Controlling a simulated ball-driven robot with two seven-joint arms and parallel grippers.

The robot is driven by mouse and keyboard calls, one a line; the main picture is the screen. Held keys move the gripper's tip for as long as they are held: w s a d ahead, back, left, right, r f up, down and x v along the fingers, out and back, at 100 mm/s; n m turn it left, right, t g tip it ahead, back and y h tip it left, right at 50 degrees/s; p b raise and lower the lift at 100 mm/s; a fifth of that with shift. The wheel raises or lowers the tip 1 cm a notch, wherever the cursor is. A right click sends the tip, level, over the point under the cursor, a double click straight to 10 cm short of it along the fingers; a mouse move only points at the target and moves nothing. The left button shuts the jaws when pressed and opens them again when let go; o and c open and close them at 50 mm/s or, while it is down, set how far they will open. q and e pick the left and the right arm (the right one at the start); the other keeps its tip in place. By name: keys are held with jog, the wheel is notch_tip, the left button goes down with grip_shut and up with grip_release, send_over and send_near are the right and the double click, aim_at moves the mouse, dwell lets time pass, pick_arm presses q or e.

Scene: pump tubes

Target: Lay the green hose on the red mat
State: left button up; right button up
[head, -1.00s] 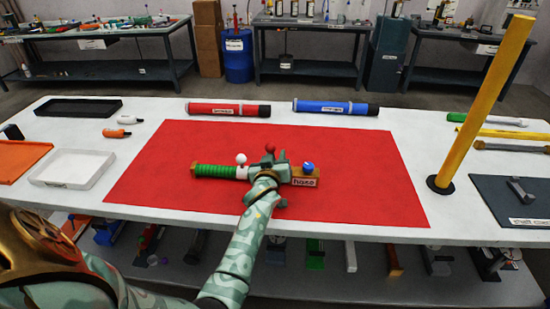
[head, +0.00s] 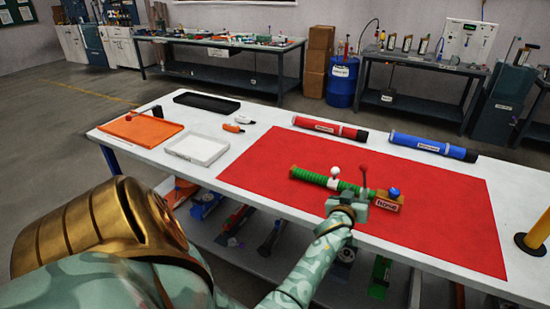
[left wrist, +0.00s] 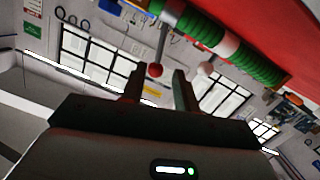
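The green hose (head: 345,187) appears to lie lengthwise on the red mat (head: 440,235). It is ribbed green with a white band, and a tan block labelled "hose" (head: 388,205) is at its right end. White, red and blue knobs stand up along it. My left gripper (head: 350,203) is close against the hose's near side, by the red knob. In the left wrist view its two fingers (left wrist: 158,82) are apart with nothing gripped between them. The hose (left wrist: 215,38) passes beyond the fingertips, with the red knob (left wrist: 155,70) hanging near them. My right gripper is not in view.
Red (head: 315,126) and blue (head: 432,146) tubes lie behind the mat. A white tray (head: 197,149), an orange tray (head: 140,129) and a black tray (head: 207,102) are at the left. A yellow post (head: 538,235) stands at the right. The mat around the hose is bare.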

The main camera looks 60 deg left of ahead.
pick_arm(q)
jog(key=s+d+r+m+t+h, duration=0.3)
jog(key=s+d+m+h, duration=0.25)
jog(key=d, duration=0.55)
jog(key=s+d+f+m+g+h, duration=0.1)
jog(key=s+d+f+g, duration=0.15)
jog(key=s+f, duration=0.6)
jog(key=s+d+f+m+g, duration=0.2)
jog(key=s+f+g, duration=0.2)
jog(key=f, duration=1)
jog(key=s+d+f+m+g+h, duration=0.1)
jog(key=s+d+f+g, duration=0.15)
jog(key=s+f, duration=0.6)
jog(key=s+f+g, duration=0.3)
jog(key=s+f, duration=0.2)
jog(key=s, duration=0.6)
jog(key=s+a+f+m+g, duration=0.1)
jog(key=s+f, duration=0.4)
jog(key=s, duration=0.6)
jog(key=s+f+m+g, duration=0.1)
jog(key=s+f+g, duration=0.3)
jog(key=s, duration=0.7)
jog(key=shift+s+a+f+g, duration=0.25)
jog(key=shift+f+g, duration=0.05)
jog(key=shift+f, duration=0.45)
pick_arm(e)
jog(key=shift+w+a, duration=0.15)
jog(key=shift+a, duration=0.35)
